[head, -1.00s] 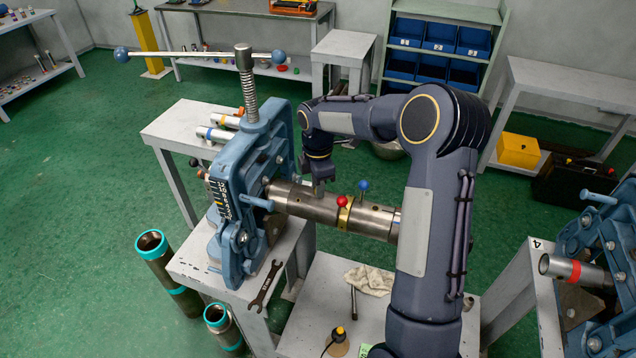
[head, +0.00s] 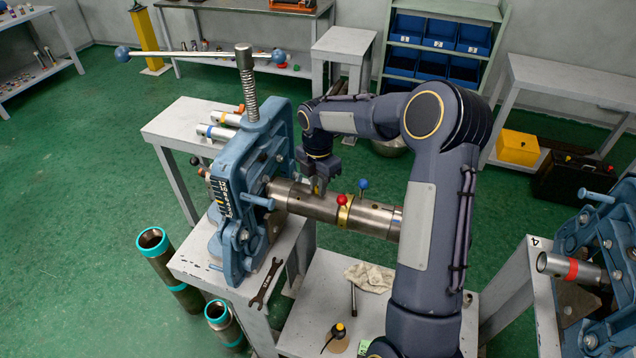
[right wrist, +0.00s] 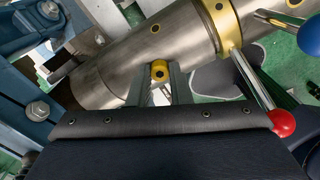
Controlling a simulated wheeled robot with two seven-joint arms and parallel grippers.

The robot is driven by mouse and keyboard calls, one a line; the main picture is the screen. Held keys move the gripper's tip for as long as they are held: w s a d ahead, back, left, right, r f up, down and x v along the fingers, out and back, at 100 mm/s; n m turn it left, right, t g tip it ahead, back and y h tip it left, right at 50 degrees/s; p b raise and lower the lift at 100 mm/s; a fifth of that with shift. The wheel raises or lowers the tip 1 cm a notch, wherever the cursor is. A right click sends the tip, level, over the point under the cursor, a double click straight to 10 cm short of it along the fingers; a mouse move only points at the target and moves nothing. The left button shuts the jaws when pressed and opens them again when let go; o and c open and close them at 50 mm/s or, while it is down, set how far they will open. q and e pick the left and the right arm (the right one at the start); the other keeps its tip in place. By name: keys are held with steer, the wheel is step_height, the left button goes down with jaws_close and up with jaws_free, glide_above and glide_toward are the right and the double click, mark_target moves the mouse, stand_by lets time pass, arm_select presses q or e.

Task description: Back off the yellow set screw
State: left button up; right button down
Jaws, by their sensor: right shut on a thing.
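The yellow set screw (right wrist: 160,72) shows in the right wrist view, a small yellow head with a dark socket against the steel pipe (right wrist: 115,78). My right gripper (right wrist: 160,82) points down at the pipe, its two fingers shut on the screw's head from either side. In the head view, my right gripper (head: 318,187) is above the pipe (head: 305,202), between the blue vise (head: 233,200) and the brass collar (head: 344,214); the screw is hidden there. How far the screw stands out cannot be told. My left gripper is not in view.
A red-knobbed lever (head: 342,199) and a blue-knobbed lever (head: 363,184) stick out close to the right of my right gripper. A wrench (head: 266,283) lies on the vise bench. A rag (head: 369,278) and a dark rod (head: 353,300) lie on the lower table.

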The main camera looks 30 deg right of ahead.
steer(key=shift+s+f, duration=0.2)
steer(key=shift+f, duration=0.05)
steer(key=c, duration=1.3)
jaws_free()
steer(key=shift+w+r, duration=0.15)
steer(key=shift+r, duration=0.25)
step_height(320, 180, up, 7)
steer(key=shift+r+b, duration=0.15)
steer(key=shift+b, duration=0.4)
